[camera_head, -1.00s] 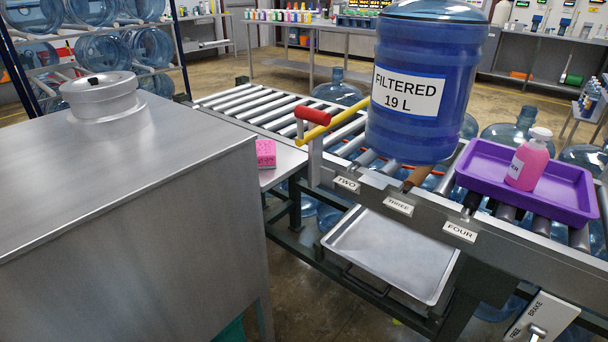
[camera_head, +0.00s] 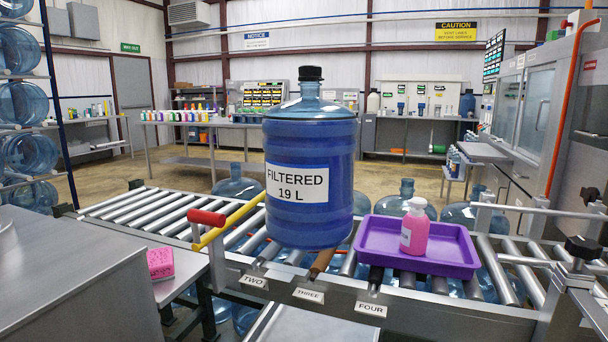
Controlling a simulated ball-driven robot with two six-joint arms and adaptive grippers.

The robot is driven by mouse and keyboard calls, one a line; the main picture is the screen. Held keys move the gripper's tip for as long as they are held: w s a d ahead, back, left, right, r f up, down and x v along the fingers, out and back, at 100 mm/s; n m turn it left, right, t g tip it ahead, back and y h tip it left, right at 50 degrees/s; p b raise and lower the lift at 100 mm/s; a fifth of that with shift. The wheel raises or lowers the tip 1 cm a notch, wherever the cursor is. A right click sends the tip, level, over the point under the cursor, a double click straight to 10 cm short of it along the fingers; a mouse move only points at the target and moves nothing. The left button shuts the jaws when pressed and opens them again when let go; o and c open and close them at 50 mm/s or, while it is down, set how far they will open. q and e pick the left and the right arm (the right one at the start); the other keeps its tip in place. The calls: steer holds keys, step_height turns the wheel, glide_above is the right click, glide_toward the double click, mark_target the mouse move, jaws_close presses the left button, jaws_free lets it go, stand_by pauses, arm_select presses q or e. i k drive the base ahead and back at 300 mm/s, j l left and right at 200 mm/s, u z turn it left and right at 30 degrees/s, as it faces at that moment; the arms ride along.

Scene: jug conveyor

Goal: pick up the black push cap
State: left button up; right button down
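A black push cap (camera_head: 311,74) sits on the neck of a large blue jug (camera_head: 309,225) labelled "FILTERED 19 L". The jug stands upright on the roller conveyor, near the middle of the head view. Neither of my grippers shows in this view, so nothing is seen touching the cap or the jug.
A purple tray (camera_head: 455,262) holding a pink pump bottle (camera_head: 414,228) sits right of the jug. A red-and-yellow handle (camera_head: 229,222) rises at the conveyor's front edge. A pink sponge (camera_head: 160,263) lies on the side table. Empty rollers (camera_head: 130,207) lie to the left.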

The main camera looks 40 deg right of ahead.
mark_target(306, 72)
steer(key=z, duration=1.3)
steer(key=l, duration=0.1)
